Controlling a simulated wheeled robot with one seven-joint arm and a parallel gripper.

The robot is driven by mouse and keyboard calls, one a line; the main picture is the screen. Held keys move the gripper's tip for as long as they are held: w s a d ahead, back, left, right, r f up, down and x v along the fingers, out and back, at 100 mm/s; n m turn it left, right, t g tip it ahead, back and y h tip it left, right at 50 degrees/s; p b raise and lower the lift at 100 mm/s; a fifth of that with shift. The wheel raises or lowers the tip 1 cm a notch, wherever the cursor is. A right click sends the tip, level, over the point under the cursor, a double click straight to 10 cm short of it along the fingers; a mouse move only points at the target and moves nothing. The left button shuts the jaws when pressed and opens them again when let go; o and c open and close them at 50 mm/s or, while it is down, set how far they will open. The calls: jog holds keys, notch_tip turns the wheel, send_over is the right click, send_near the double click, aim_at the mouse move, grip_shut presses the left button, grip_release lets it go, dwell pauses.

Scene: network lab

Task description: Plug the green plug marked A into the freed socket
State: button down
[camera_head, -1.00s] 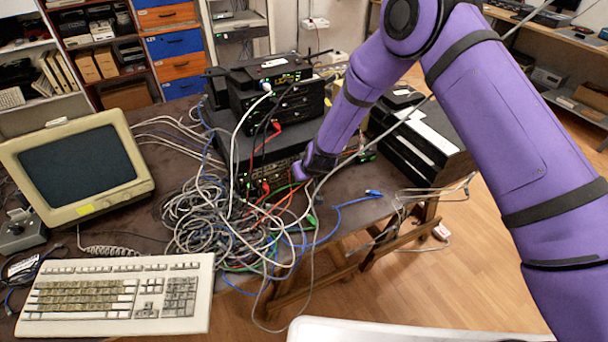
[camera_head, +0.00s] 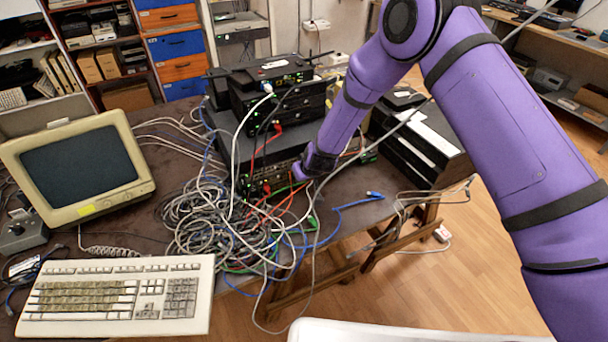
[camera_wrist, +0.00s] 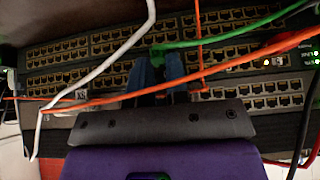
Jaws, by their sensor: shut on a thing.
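My gripper (camera_wrist: 159,70) has its two blue fingertips close together in front of the switch (camera_wrist: 100,48), which has several rows of ports. It is shut on the green plug (camera_wrist: 157,49), mostly hidden between the fingertips. Its green cable (camera_wrist: 220,39) runs off to the upper right. The mark A cannot be read, and I cannot tell whether the plug is in a socket or just in front of one. The freed socket cannot be picked out among the ports. In the head view my gripper (camera_head: 299,171) is at the front of the lower switch in the stack.
Orange cables (camera_wrist: 110,101) and a white cable (camera_wrist: 120,50) cross the ports close to my gripper. A red plug (camera_wrist: 287,42) is at the right. A cable tangle (camera_head: 215,215), an old monitor (camera_head: 80,165) and a keyboard (camera_head: 118,297) fill the table's left and front.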

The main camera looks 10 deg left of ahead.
jog(key=shift+w+a, duration=0.15)
jog(key=c, duration=1)
grip_release()
jog(key=shift+c, duration=0.2)
jog(key=v, duration=1)
jog(key=shift+r, duration=0.35)
